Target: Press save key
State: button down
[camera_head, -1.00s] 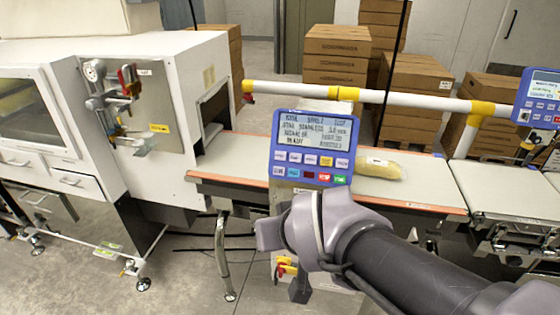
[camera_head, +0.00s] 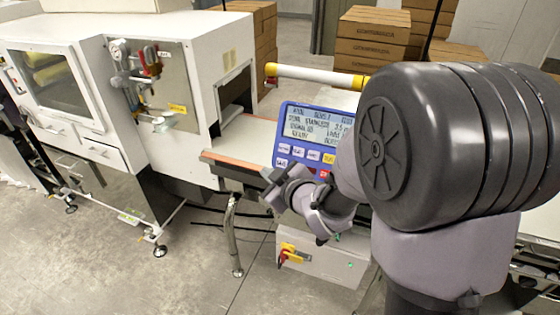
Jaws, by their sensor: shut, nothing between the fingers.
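The blue control panel (camera_head: 278,141) stands above the belt near the middle, with a grey text screen (camera_head: 312,122) and rows of small keys below it. White keys and a yellow key (camera_head: 328,158) show in the upper row. A pale key (camera_head: 281,162) and a red key (camera_head: 325,174) show in the lower row. I cannot surely read which key is save. My gripper (camera_head: 268,184) is shut and empty, just below the panel's lower left in the picture. Its contact with the panel cannot be told. My arm and gripper hide the panel's right side and some lower keys.
A white machine cabinet (camera_head: 207,100) with a tunnel opening stands at left. The belt's orange edge (camera_head: 232,161) runs behind the panel. A white and yellow rail (camera_head: 310,75) and cardboard boxes (camera_head: 372,45) are behind. A grey box with a red-yellow switch (camera_head: 293,255) is below.

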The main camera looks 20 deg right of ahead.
aim_at(281, 167)
jog(key=w+d+f, duration=0.3)
jog(key=w+d, duration=0.1)
jog(key=w, duration=0.2)
jog(key=shift+d+f, duration=0.3)
jog(key=shift+f, duration=0.1)
jog(key=shift+w+b, duration=0.1)
jog(key=shift+b, duration=0.2)
dwell(1.4)
jog(key=shift+w+d+f, duration=0.2)
jog(key=shift+w, duration=0.05)
jog(key=shift+w+d+f+b, duration=0.2)
jog(key=shift+w+b, duration=0.1)
jog(key=shift+b, duration=0.15)
dwell(0.6)
jog(key=shift+s+a, duration=0.1)
dwell(0.3)
jog(key=shift+s+a+r, duration=0.35)
jog(key=shift+s+r, duration=0.05)
jog(key=shift+s, duration=0.1)
jog(key=shift+s+a+r+b, duration=0.15)
jog(key=shift+s+a+r, duration=0.25)
jog(key=shift+s, duration=0.2)
jog(key=shift+s+a+r+b, duration=0.15)
jog(key=shift+s+a+r, duration=0.25)
jog(key=shift+s, duration=0.2)
jog(key=shift+s+a+r+b, duration=0.15)
jog(key=shift+s+a+r, duration=0.15)
jog(key=shift+s+a, duration=0.25)
